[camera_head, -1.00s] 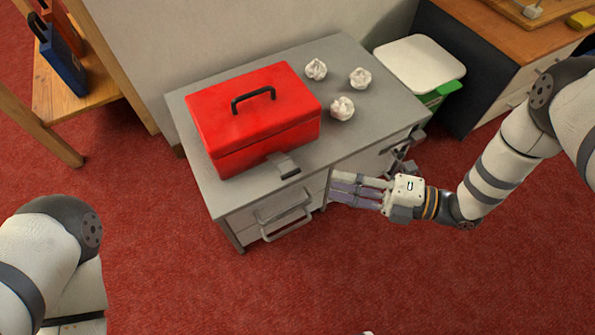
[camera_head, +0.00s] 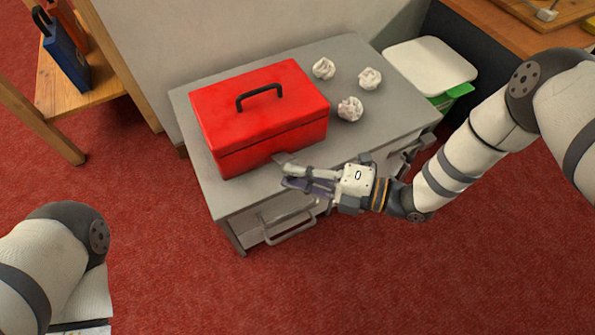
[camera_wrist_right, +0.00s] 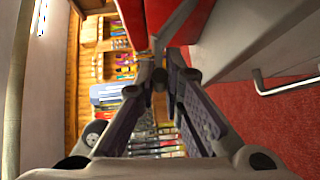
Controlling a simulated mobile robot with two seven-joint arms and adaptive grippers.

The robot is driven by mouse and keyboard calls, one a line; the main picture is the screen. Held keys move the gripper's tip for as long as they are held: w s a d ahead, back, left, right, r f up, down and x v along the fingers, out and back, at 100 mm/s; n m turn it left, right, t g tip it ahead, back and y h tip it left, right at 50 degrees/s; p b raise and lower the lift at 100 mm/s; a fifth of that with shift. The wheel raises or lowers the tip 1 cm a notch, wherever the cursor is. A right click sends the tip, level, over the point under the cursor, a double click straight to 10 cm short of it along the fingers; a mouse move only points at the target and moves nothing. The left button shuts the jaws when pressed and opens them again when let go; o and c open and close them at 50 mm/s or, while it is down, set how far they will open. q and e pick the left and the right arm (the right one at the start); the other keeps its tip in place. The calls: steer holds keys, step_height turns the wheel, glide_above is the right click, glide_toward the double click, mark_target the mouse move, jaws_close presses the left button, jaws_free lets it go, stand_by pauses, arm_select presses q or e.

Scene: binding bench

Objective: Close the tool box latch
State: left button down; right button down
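The red tool box (camera_head: 262,122) stands on the grey cabinet with its lid down and black handle on top. Its grey latch (camera_head: 284,158) sticks out from the lower front, partly hidden by my right gripper. In the right wrist view the red box (camera_wrist_right: 132,20) is at the top, with what looks like the latch (camera_wrist_right: 178,22) beyond the fingertips. My right gripper (camera_head: 285,177) is open, with a gap between its fingers, at the cabinet's front edge close to the latch. I cannot tell whether it touches the latch. My left gripper is out of view.
The grey cabinet (camera_head: 218,195) has a drawer handle (camera_head: 290,228) below the gripper. Several crumpled paper balls (camera_head: 350,108) lie right of the box. A white-lidded bin (camera_head: 430,62) stands to the right. A wooden shelf (camera_head: 110,80) is at the left. Red carpet lies in front.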

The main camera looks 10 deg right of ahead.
mark_target(289, 161)
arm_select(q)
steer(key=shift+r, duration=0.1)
